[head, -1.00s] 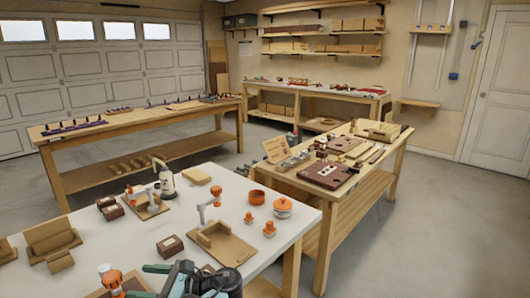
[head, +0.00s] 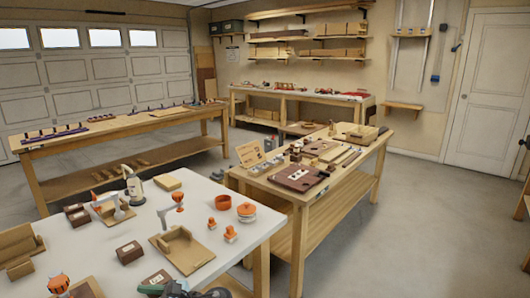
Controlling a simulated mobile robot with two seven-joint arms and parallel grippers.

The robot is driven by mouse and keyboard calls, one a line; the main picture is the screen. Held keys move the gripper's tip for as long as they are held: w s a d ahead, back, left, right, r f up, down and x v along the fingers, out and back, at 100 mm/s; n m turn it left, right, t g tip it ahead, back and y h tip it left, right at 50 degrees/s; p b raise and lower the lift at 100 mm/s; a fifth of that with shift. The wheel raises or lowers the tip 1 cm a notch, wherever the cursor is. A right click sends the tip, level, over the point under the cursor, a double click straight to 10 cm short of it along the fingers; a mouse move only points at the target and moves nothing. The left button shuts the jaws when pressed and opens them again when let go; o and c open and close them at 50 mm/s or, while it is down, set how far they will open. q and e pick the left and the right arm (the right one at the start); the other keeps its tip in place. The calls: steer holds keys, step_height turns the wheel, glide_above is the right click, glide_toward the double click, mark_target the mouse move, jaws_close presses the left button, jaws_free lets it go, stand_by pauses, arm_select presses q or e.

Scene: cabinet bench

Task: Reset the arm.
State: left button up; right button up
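Several small white jointed arms with orange parts stand on the near white bench (head: 285,218). One arm (head: 118,208) stands at the left on a wooden board. Another arm (head: 172,205) stands near the middle with its orange end raised, behind a wooden tray (head: 183,250). An orange-topped piece (head: 58,284) stands at the lower left, cut by the picture edge. The task does not tell me which arm is meant. My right gripper is not in view.
The white bench also holds an orange bowl (head: 223,202), an orange-lidded pot (head: 246,210), small orange knobs (head: 230,233), dark boxes (head: 129,252) and a cream block (head: 167,183). A wooden bench (head: 300,205) stands behind it. The floor (head: 400,230) at right is clear.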

arm_select(q)
steer(key=s+d+f+n+t+h+p, duration=0.1)
steer(key=s+d+f+n+t+h, duration=0.1)
steer(key=s+f+h, duration=0.65)
steer(key=s+d+f+n+t+h+p, duration=0.1)
steer(key=s+f+n+t+h, duration=0.15)
steer(key=s+f, duration=1.1)
steer(key=s+d+r+n+t+h, duration=0.1)
steer(key=s+n+h, duration=0.1)
steer(key=s+n, duration=0.2)
steer(key=s+d+n+t+h, duration=0.1)
steer(key=s+d+n+h, duration=0.1)
steer(key=s, duration=0.4)
steer(key=s+d+r+n+t+h+p, duration=0.1)
steer(key=s+d+n+h, duration=0.1)
steer(key=s+n+h, duration=0.2)
steer(key=shift+s+r+n, duration=0.35)
steer(key=shift+s+n, duration=0.3)
steer(key=shift+n, duration=0.5)
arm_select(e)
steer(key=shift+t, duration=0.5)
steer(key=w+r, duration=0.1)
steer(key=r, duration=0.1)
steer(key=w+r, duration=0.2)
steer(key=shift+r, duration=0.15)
